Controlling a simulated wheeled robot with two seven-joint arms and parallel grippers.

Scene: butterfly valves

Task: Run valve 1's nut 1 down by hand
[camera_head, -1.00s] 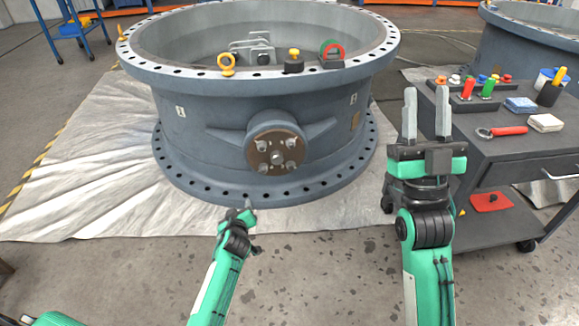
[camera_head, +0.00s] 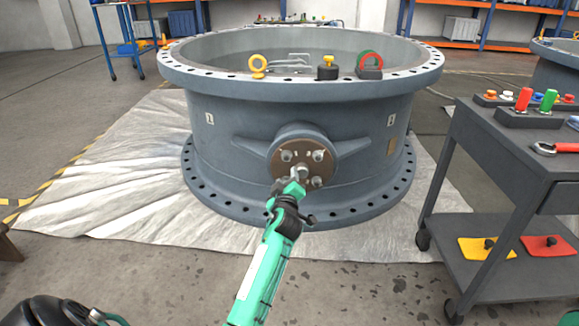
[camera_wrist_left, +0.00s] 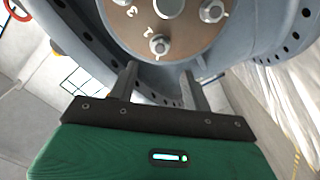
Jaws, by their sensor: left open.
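The large blue-grey valve body (camera_head: 240,150) stands upright in front of me. A brown round plate (camera_head: 318,166) on its side boss carries several studs with hex nuts. My left gripper (camera_head: 299,176) is in front of this plate, covering its lower left part. In the left wrist view the open jaws (camera_wrist_left: 160,72) point at the plate (camera_wrist_left: 190,38), with a nut on a stud (camera_wrist_left: 159,45) in line with the gap between them, just beyond the fingertips.
A grey cart (camera_head: 465,165) stands at the right with a red-handled tool (camera_head: 565,147) and coloured pieces on top. Its lower shelf holds yellow (camera_head: 480,250) and red plates (camera_head: 548,248). A pale sheet (camera_head: 110,185) lies under the valve. The floor before it is clear.

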